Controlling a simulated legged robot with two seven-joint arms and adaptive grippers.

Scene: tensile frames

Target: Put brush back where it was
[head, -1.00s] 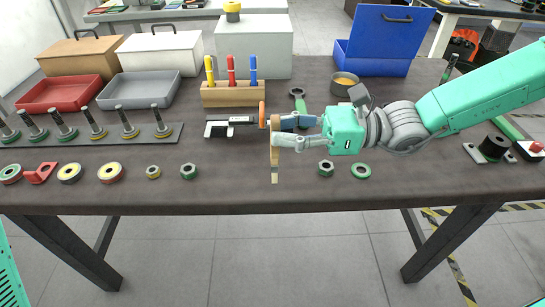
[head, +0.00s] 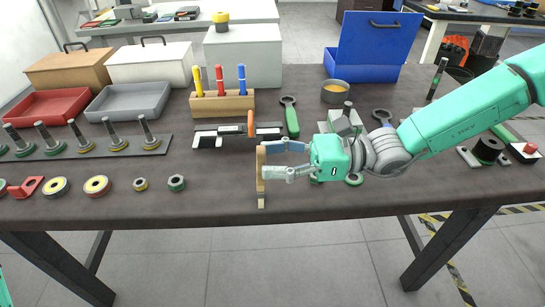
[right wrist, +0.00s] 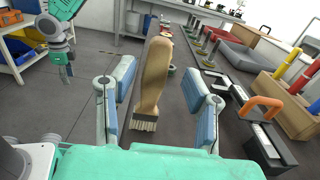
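The wooden-handled brush (head: 261,180) is upright with its bristles down, near the front middle of the table. I cannot tell whether its bristles touch the tabletop. My right gripper (head: 270,160) reaches it from the right. In the right wrist view the brush (right wrist: 154,78) is between the two fingers (right wrist: 160,100), with a visible gap on each side, so the gripper looks open around it. My left gripper (right wrist: 67,72) shows small at the upper left of the right wrist view, away from the brush; its finger state is unclear.
A hex nut (head: 176,183) sits to the left. A strip of bolts (head: 60,151) and red (head: 48,104) and grey (head: 128,100) trays are farther left. Bare tabletop lies between nut and brush.

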